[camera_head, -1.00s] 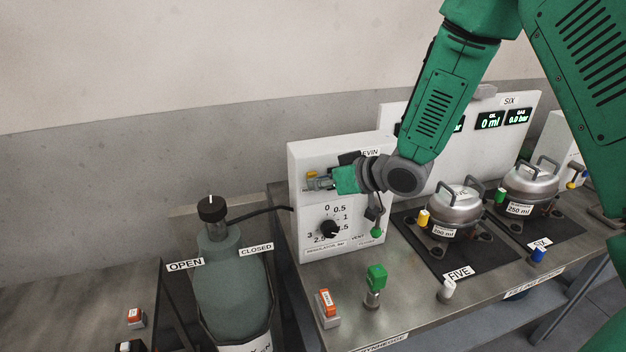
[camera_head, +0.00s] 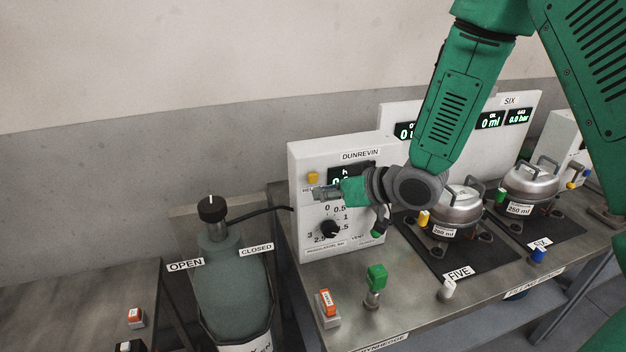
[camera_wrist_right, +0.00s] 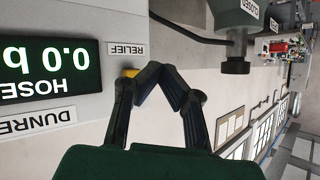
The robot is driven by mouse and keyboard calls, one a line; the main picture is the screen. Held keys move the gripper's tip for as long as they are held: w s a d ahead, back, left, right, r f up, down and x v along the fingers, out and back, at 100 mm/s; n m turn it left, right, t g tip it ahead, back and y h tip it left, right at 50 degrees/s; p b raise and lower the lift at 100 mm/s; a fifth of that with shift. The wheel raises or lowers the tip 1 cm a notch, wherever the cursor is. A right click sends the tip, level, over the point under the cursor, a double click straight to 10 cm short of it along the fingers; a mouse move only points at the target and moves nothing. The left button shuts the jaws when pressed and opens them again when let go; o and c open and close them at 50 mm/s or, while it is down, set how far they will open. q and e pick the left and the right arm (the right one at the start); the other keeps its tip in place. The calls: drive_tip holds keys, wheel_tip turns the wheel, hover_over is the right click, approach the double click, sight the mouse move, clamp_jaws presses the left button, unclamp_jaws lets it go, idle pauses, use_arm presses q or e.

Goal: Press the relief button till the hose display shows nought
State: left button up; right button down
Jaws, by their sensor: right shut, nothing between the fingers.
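The yellow relief button (camera_head: 313,177) is on the front of the white regulator panel (camera_head: 308,235), at its upper left. It also shows in the wrist view (camera_wrist_right: 130,73), under the RELIEF label and partly hidden by a finger. My right gripper (camera_head: 318,193) is shut and empty, just below the button in the head view; whether it touches the button I cannot tell. The hose display (camera_wrist_right: 45,70) reads 0.0 upside down in the wrist view; in the head view my gripper partly covers it. My left gripper is not in view.
A black pressure knob (camera_head: 330,229) is low on the panel. A gas cylinder (camera_head: 232,280) with a black valve stands left of the bench. Two metal pots (camera_head: 457,210) stand on black plates to the right. Green (camera_head: 376,277) and red (camera_head: 327,303) bench controls are in front.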

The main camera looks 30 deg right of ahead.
drive_tip(key=s, duration=0.3)
drive_tip(key=shift+a, duration=0.35)
drive_tip(key=s+f+g+h, duration=0.1)
drive_tip(key=s+f+g, duration=0.1)
drive_tip(key=s+f, duration=0.2)
drive_tip(key=s+f+m+g+h, duration=0.1)
drive_tip(key=s+f, duration=0.3)
drive_tip(key=f, duration=0.4)
drive_tip(key=s+a+f+g+h, duration=0.1)
drive_tip(key=s+f+g, duration=0.1)
drive_tip(key=s+f, duration=0.3)
drive_tip(key=shift+a+f+m+g, duration=0.1)
drive_tip(key=shift+f+m+g, duration=0.3)
drive_tip(key=shift+f, duration=0.45)
drive_tip(key=s+f+g+h, duration=0.1)
drive_tip(key=s+f+g, duration=0.3)
drive_tip(key=s, duration=0.5)
drive_tip(key=s+f+g+h, duration=0.1)
drive_tip(key=s+f+g, duration=0.1)
drive_tip(key=s+f, duration=0.5)
wheel_tip(320, 180, down, 12)
drive_tip(key=w+a+t+b, duration=0.1)
drive_tip(key=a+b, duration=0.1)
drive_tip(key=b, duration=1.3)
drive_tip(key=shift+f, duration=0.15)
